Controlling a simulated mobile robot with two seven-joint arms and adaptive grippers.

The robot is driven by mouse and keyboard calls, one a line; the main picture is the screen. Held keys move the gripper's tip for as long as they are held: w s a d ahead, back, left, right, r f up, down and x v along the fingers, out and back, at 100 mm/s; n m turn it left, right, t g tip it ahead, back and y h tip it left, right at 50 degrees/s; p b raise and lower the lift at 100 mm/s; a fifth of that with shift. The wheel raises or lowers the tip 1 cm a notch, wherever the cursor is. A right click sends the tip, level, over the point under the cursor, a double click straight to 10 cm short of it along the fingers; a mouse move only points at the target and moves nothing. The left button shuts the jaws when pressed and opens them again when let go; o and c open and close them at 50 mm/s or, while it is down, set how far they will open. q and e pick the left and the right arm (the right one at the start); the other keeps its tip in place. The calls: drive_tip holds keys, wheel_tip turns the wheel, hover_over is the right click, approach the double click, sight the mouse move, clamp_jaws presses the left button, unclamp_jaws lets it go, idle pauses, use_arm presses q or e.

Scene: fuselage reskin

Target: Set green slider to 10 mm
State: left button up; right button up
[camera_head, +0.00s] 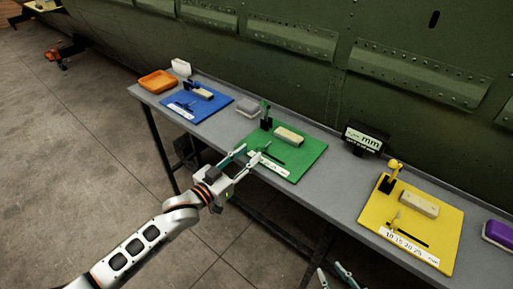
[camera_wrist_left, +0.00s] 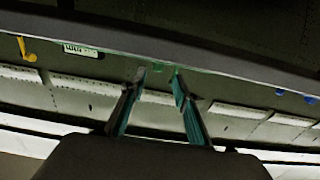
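The green board (camera_head: 306,152) lies on the grey bench, with a slot, a white scale strip, a pale block (camera_head: 289,136) and a green-topped post (camera_head: 266,114) on it. The green slider's small handle (camera_head: 265,147) seems to stand by the slot; its reading is too small to tell. My left gripper (camera_head: 246,155) is at the board's front left edge, fingers apart and empty. In the left wrist view its fingertips (camera_wrist_left: 159,73) are also apart, with green bits beyond them, below the bench edge. My right gripper (camera_head: 331,270) shows at the bottom edge, fingers apart.
The blue board (camera_head: 210,102) and orange tray (camera_head: 158,82) are at the left. The yellow board (camera_head: 448,222) and a black "mm" display (camera_head: 366,139) are to the right, a purple object (camera_head: 499,233) at the far right. The green fuselage wall (camera_head: 300,60) rises behind the bench.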

use_arm(q)
drive_tip(key=v, duration=0.5)
drive_tip(key=shift+s+a, duration=0.25)
drive_tip(key=shift+s, duration=0.05)
drive_tip(key=s+a+f+n+g+y, duration=0.1)
drive_tip(key=s+a+f+y, duration=0.3)
drive_tip(key=s+f, duration=0.6)
drive_tip(key=s+a+f+n+g+y, duration=0.1)
drive_tip(key=s+a+f+g+y, duration=0.1)
drive_tip(key=s+a+f, duration=0.4)
drive_tip(key=s+f+y, duration=0.1)
drive_tip(key=s+f, duration=0.3)
drive_tip(key=s, duration=0.1)
drive_tip(key=shift+s+a+f+n+g+y, duration=0.3)
drive_tip(key=shift+s+f+n+g+y, duration=0.05)
drive_tip(key=shift+s+n+g+y, duration=0.05)
